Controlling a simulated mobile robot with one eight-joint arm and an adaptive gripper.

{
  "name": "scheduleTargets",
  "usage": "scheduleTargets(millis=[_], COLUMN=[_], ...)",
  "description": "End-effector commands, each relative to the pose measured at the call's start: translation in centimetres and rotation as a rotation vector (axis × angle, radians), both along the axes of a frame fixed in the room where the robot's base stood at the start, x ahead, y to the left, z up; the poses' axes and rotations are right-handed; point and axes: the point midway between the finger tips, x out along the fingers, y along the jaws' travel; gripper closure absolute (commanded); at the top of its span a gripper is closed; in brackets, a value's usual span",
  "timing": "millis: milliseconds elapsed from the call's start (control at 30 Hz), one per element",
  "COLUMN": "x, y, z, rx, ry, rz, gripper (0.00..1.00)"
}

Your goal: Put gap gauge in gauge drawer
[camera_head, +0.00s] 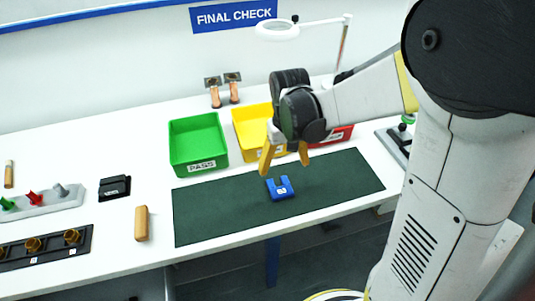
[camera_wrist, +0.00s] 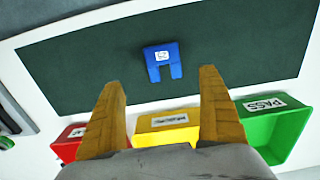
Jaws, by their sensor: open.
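The gap gauge, a blue U-shaped block (camera_head: 280,188) with a small white label, lies flat on the dark green mat (camera_head: 215,214). In the wrist view the blue gauge (camera_wrist: 161,60) sits just beyond the fingertips, its two prongs toward them. My gripper (camera_head: 285,160) has yellow fingers spread wide and empty, above the mat's back edge and behind the gauge. The fingers also show in the wrist view (camera_wrist: 161,80), apart from the gauge. I cannot make out a gauge drawer in either view.
Green PASS (camera_head: 196,147), yellow (camera_head: 245,124) and red (camera_head: 338,135) bins stand behind the mat. A wooden block (camera_head: 141,223), black box (camera_head: 114,188) and racks of fittings (camera_head: 45,247) lie left. A ring lamp (camera_head: 277,31) stands behind. The mat around the gauge is clear.

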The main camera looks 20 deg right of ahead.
Motion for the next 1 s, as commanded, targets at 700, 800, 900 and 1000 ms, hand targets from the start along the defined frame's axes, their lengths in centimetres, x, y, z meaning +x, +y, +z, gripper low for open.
scheduleTargets(millis=[700,800,900,1000], x=[0.2,0.2,0.2,0.2], y=[0.7,0.7,0.7,0.7], z=[-9.6,-10.4,-10.3,-10.2], rx=[0.0,0.0,0.0,0.0], ry=[-0.001,-0.001,-0.001,-0.001], rz=[-0.001,-0.001,0.0,0.0], gripper=[0.12,0.12,0.12,0.12])
